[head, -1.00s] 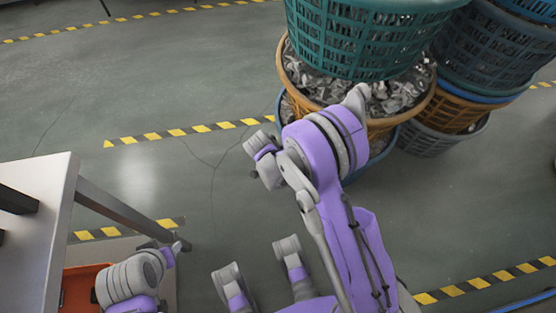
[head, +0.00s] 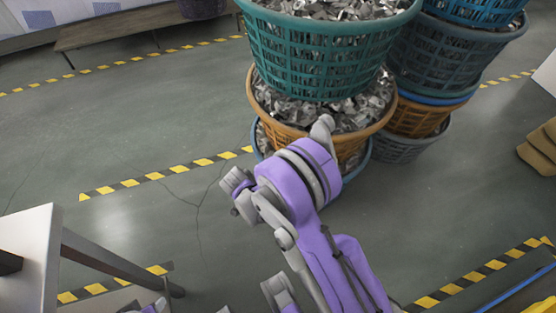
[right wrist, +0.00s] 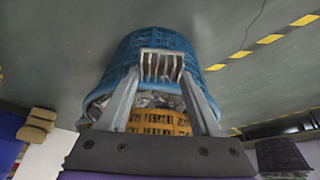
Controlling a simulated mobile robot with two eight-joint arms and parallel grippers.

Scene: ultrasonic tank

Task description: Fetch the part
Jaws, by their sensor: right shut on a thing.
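In the right wrist view, my right gripper (right wrist: 160,78) is shut on a small pale metal part (right wrist: 161,63) with several slots, held between its fingertips. Behind the part is a blue basket (right wrist: 151,43). In the head view my right arm reaches up the middle in front of the stacked baskets; its fingers and the part cannot be made out there. My left gripper is not in view; only a bit of purple and grey arm shows at the bottom left edge.
Stacked baskets of metal pieces stand ahead, a teal one (head: 315,60) above an orange one (head: 268,112), with more baskets to their right. A white table (head: 28,250) is at lower left. Yellow-black tape (head: 165,172) marks the floor.

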